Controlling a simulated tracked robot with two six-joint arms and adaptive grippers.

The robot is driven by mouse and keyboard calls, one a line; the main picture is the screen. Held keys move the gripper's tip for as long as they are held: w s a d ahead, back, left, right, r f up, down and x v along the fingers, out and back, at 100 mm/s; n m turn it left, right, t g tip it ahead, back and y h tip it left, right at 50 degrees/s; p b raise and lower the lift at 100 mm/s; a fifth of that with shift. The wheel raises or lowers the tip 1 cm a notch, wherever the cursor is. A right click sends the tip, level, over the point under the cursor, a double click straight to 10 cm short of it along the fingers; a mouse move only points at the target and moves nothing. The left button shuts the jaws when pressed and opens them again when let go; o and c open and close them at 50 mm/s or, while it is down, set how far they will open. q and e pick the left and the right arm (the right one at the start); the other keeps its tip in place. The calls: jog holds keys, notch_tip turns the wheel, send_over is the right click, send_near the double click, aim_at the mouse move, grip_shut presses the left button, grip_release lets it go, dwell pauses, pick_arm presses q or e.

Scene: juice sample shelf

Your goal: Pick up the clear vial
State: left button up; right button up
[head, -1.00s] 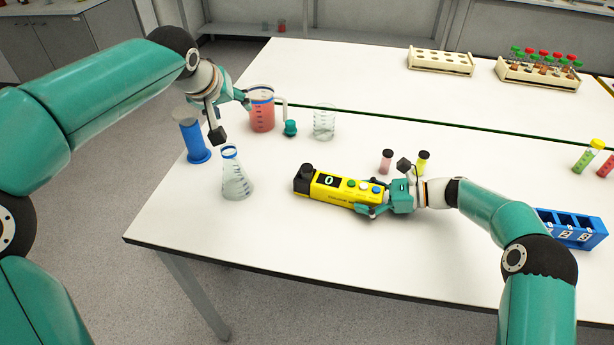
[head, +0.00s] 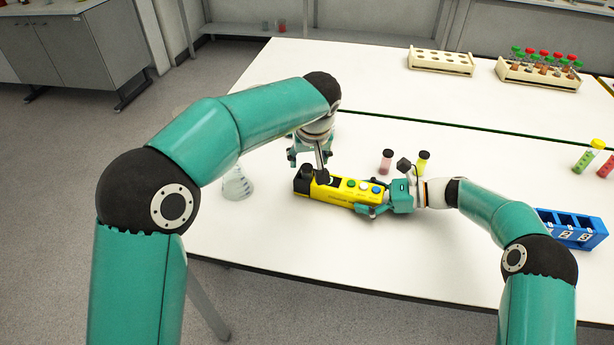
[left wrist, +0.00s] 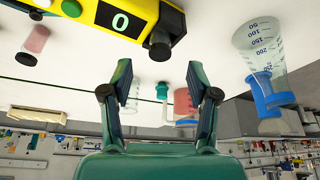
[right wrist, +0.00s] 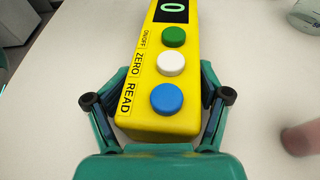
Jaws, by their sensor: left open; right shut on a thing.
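A pink vial with a black cap (head: 387,161) and a yellow vial with a black cap (head: 423,162) stand behind the yellow colorimeter (head: 335,191). The pink vial also shows in the left wrist view (left wrist: 37,40). My left gripper (head: 307,166) is open and empty by the colorimeter's left end, pointing down; its jaws also show in the left wrist view (left wrist: 158,75). My right gripper (right wrist: 158,98) is shut around the colorimeter's button end, which lies on the table.
A conical flask (head: 236,186) stands left of the colorimeter. A jug of red liquid (left wrist: 185,104) and a clear beaker (left wrist: 132,95) are hidden by my left arm in the head view. Racks (head: 441,69) stand behind; a blue holder (head: 570,236) is at right.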

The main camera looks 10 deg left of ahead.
aim_at(307, 167)
pick_arm(q)
jog(key=shift+x, duration=3.15)
grip_shut()
jog(key=shift+w+r, duration=0.1)
jog(key=shift+r, duration=0.05)
notch_tip(307, 167, up, 10)
jog(key=shift+f, duration=0.1)
pick_arm(e)
jog(key=o, duration=0.8)
jog(key=shift+o, duration=0.2)
jog(key=shift+d, duration=0.1)
jog(key=v, duration=1.1)
jog(key=shift+d, duration=0.35)
jog(key=shift+s, duration=0.1)
